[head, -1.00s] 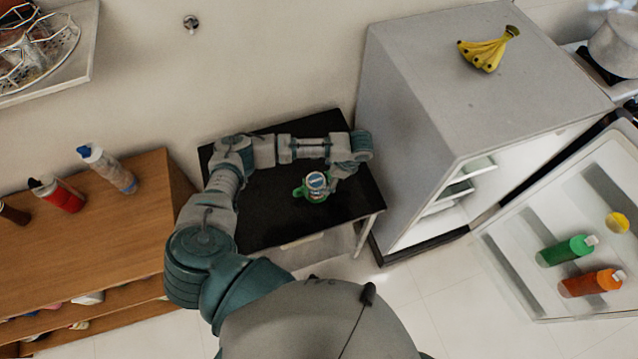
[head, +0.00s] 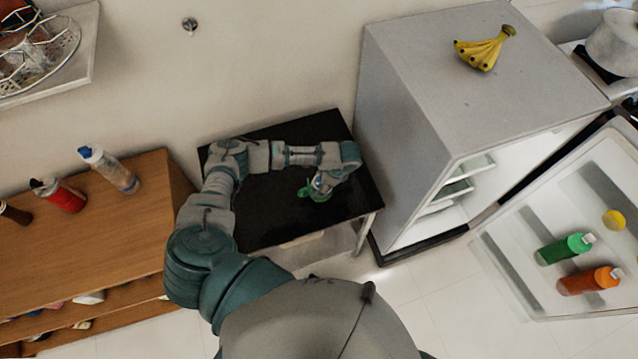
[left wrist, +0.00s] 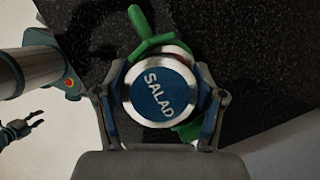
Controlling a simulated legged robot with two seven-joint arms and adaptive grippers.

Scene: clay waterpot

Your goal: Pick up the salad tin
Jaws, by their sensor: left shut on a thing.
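The salad tin is a round metal can with a blue "SALAD" lid (left wrist: 160,92). In the head view it shows as a small blue and silver patch (head: 320,184), mostly hidden by my wrist. My left gripper (left wrist: 162,84) is shut on the tin, one finger on each side. A green thing shows behind and around the tin, in the left wrist view (left wrist: 146,34) and in the head view (head: 306,191); I cannot tell whether it touches the tin. A small gripper, seemingly my right one (left wrist: 33,123), shows at the left of the wrist view with its fingers apart.
The black table (head: 268,212) lies under my left arm. A grey fridge (head: 415,130) with its door open stands close on its right, with bananas (head: 484,48) on top. A wooden shelf unit (head: 70,240) with bottles stands on the left.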

